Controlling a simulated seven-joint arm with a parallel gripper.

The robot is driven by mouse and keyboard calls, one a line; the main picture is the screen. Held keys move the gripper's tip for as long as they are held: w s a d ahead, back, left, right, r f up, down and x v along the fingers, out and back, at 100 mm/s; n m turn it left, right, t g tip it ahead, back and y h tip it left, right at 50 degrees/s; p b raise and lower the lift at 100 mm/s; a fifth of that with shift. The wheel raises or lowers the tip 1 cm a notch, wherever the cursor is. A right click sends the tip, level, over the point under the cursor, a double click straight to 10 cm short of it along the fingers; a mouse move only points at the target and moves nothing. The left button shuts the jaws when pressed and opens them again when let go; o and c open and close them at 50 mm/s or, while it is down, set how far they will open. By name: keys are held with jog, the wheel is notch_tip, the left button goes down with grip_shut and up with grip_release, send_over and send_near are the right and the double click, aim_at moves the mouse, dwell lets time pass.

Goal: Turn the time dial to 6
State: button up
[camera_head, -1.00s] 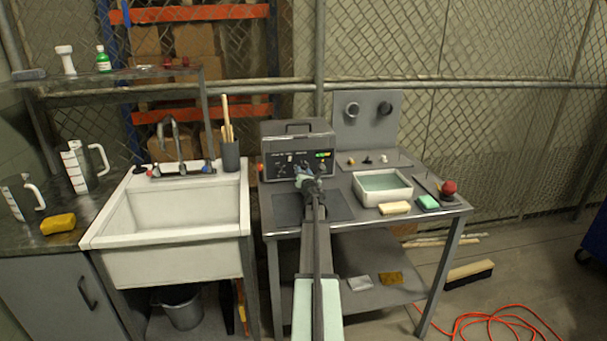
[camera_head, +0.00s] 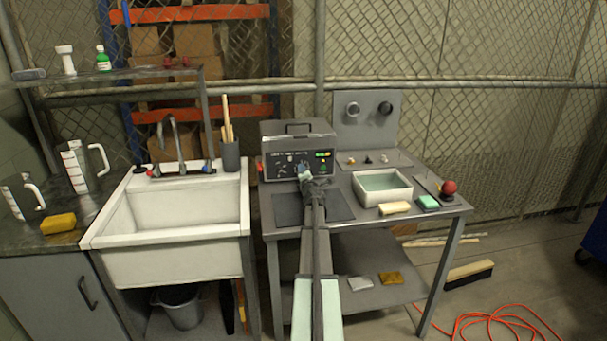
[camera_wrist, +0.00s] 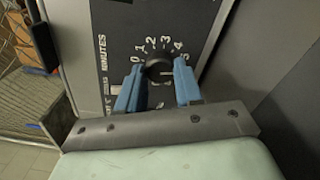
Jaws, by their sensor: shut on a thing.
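The dark control box (camera_head: 277,161) stands at the back left of the metal table, its black front panel facing me. In the wrist view, the black time dial (camera_wrist: 157,67) sits on that panel beside the word MINUTES, with numbers from 0 to 5 readable around it. A 6 is not visible, and I cannot tell for sure where the dial points. My gripper (camera_wrist: 158,88) has its blue fingers on both sides of the dial, shut on it. In the head view my gripper (camera_head: 304,173) is at the panel's lower middle and covers part of it.
A white sink (camera_head: 170,262) is left of the table. A dark mat (camera_head: 287,211) lies under my arm.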

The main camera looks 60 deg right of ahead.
jog(key=shift+m, duration=1.1)
jog(key=o, duration=1)
jog(key=shift+o, duration=0.2)
jog(key=shift+a, duration=0.1)
jog(key=v, duration=1.3)
jog(key=shift+s+a+f, duration=0.1)
jog(key=shift+s+a, duration=0.15)
jog(key=shift+s, duration=0.05)
